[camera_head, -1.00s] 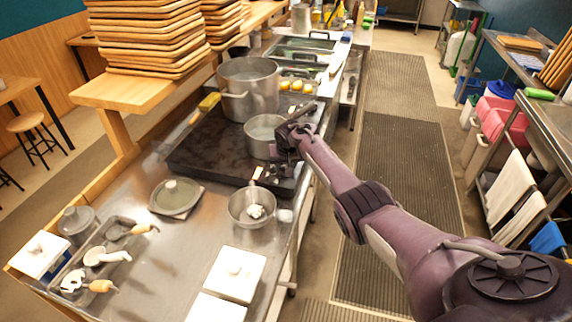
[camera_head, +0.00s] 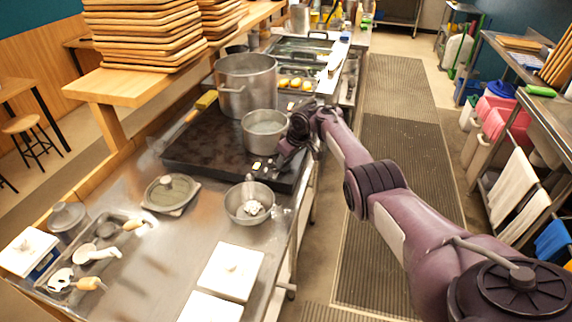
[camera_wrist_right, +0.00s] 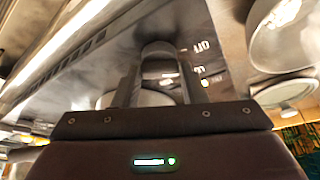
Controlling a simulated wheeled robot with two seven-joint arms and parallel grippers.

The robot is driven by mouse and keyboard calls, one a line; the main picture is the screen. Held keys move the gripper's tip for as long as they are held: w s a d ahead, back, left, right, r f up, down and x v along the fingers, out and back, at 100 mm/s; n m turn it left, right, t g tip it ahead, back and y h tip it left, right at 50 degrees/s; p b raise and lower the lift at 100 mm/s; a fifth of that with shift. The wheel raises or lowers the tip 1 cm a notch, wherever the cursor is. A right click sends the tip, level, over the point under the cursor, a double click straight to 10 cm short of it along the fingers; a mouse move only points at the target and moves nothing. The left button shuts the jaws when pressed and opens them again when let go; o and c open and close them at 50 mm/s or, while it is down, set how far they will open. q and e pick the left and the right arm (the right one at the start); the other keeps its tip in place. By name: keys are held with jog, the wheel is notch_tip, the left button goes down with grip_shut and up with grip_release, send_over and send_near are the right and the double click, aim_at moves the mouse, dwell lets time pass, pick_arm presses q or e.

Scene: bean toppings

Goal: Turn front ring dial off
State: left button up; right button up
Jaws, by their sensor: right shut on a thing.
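The black cooktop (camera_head: 195,150) lies along the counter, with a small lit display (camera_head: 257,165) on its near right part. My right gripper (camera_head: 282,162) is low over the cooktop's front right corner, beside the display. In the right wrist view, its two fingers stand on either side of a rounded metallic dial (camera_wrist_right: 158,62) and are shut on it. Lit marks (camera_wrist_right: 201,48) show on the dark surface next to it. In the head view the dial is hidden behind the gripper. My left gripper is not in view.
A small pot (camera_head: 264,130) stands on the cooktop close to my right gripper, with a large pot (camera_head: 247,85) behind it. A steel pan (camera_head: 250,203) with a white item inside sits in front. A lidded dish (camera_head: 170,193) is further left.

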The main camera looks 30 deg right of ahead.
jog(key=shift+n+b, duration=0.55)
jog(key=shift+n, duration=0.05)
jog(key=o, duration=1)
jog(key=p+v, duration=0.1)
jog(key=v, duration=0.6)
jog(key=shift+d+r+p, duration=0.25)
jog(key=shift+r+p, duration=0.05)
jog(key=shift+r, duration=0.05)
jog(key=shift+s, duration=0.15)
